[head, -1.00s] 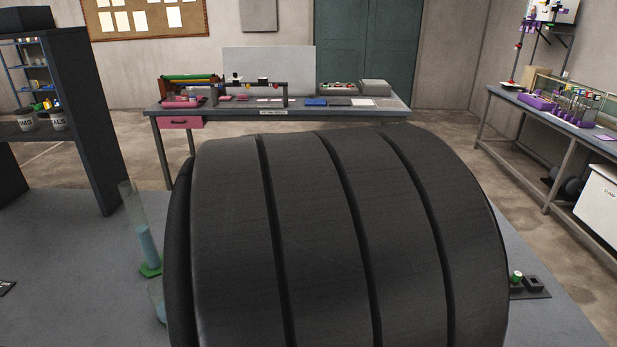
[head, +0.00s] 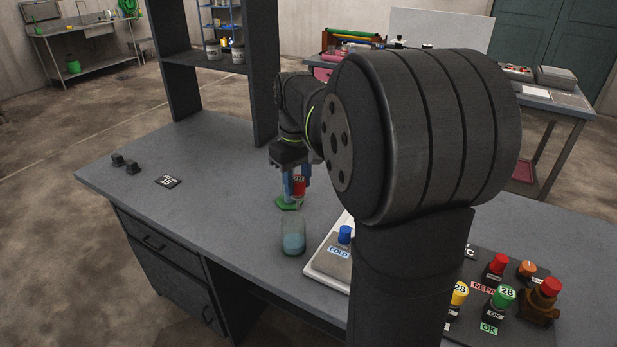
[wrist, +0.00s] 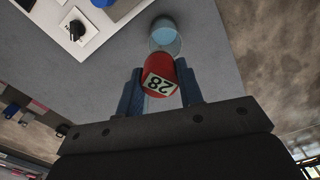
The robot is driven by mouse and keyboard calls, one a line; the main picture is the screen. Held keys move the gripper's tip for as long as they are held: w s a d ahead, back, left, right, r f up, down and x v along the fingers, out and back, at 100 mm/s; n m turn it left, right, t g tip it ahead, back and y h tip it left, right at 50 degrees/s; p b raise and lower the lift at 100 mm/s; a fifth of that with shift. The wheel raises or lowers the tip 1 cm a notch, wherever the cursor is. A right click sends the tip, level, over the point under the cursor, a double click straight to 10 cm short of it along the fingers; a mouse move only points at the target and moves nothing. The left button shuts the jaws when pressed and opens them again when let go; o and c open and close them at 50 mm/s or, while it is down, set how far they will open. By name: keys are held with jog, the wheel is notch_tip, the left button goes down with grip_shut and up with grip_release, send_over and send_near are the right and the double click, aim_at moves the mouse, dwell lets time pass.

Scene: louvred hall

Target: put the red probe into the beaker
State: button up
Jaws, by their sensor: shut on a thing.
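The red probe (head: 299,187) has a white label reading 28. My gripper (head: 296,178) is shut on it and holds it above the bench. In the wrist view the probe (wrist: 159,77) sits between the two blue fingers (wrist: 160,92), its lower part hidden. The clear beaker (head: 293,240) holds pale blue liquid and stands on the bench, nearer the camera than the probe. The beaker (wrist: 165,38) also shows in the wrist view, just beyond the probe's red head. The probe is outside the beaker in the head view.
A green-footed cylinder (head: 289,204) stands behind my gripper, mostly hidden. Right of the beaker is a pale device (head: 325,264) labelled COLD with a blue knob (head: 345,233). A dark holder with several coloured caps (head: 512,322) is at the right. The bench's left part is mostly clear.

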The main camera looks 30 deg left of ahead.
aim_at(298, 196)
jog(key=shift+f, duration=2.35)
jog(key=o, duration=1.1)
notch_tip(298, 196, up, 17)
jog(key=shift+r, duration=0.2)
jog(key=shift+f, duration=0.1)
